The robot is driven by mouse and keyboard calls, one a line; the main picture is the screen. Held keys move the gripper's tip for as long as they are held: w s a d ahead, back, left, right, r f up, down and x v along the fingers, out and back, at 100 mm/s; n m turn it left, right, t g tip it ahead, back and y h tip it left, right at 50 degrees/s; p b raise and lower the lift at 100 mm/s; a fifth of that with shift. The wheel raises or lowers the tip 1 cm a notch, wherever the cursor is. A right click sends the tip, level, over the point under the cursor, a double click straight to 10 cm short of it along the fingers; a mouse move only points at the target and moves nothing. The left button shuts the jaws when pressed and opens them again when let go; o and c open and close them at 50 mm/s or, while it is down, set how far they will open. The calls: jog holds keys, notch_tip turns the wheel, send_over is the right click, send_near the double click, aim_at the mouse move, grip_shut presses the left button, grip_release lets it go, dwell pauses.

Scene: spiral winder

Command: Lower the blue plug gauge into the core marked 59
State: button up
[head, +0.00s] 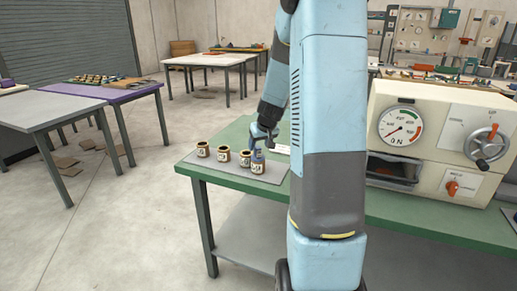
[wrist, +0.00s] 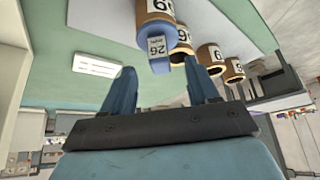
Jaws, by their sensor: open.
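The blue plug gauge (wrist: 156,46), with a white label reading 26, stands in the mouth of the rightmost brown core (head: 257,168). Its upper part sticks out of the core. In the wrist view, which looks upside down, that core (wrist: 154,11) is cut by the top edge, and its number cannot be read fully. My gripper (head: 261,143) is just above the gauge in the head view. In the wrist view my gripper (wrist: 161,80) has its two blue fingers spread, with the gauge beyond the tips and apart from them. How deep the gauge sits is hidden.
Other numbered cores (head: 223,154) stand in a row to the left on a grey mat (head: 225,172) on the green bench (head: 240,133). A white label plate (wrist: 98,66) lies on the bench. A cream machine with a dial (head: 430,130) stands at the right.

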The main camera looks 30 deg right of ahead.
jog(key=s+a+r, duration=0.4)
jog(key=s+r, duration=0.1)
jog(key=r, duration=0.2)
jog(key=s+a+r, duration=0.5)
jog(key=r, duration=0.2)
jog(key=s+a+r, duration=0.1)
jog(key=s+a, duration=0.3)
jog(key=s, duration=0.3)
jog(key=s+a+r+n, duration=0.1)
jog(key=s+a, duration=0.2)
jog(key=s, duration=0.5)
jog(key=s+a+r, duration=0.2)
jog(key=s+a, duration=0.2)
jog(key=s, duration=0.3)
jog(key=shift+s+a+y, duration=0.25)
jog(key=shift+a+y, duration=0.05)
jog(key=shift+y, duration=0.1)
